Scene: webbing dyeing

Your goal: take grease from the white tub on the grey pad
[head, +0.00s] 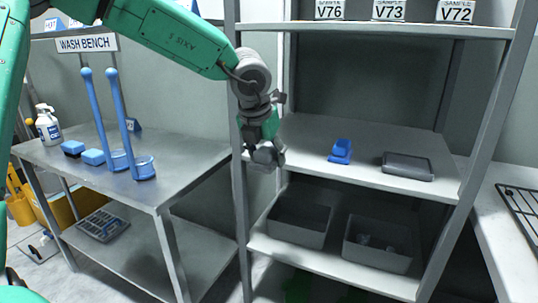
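My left gripper (266,156) hangs fingers down in front of the left post of the shelf unit, at about the height of the middle shelf. Its fingers are small and dark here, so I cannot tell whether they are open or shut, and I see nothing clearly held. A dark grey flat thing (408,167), a pad or shallow tray, lies on the right of the middle shelf, apart from the gripper. Nothing visible stands on it. I see no white tub in this view. My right gripper is not in view.
A blue object (341,151) sits on the middle shelf (310,140). Two grey bins (300,222) are below. The steel wash bench (185,165) at left holds a white bottle (47,125), blue blocks and tall blue-handled tools. A wire rack (520,212) lies at right.

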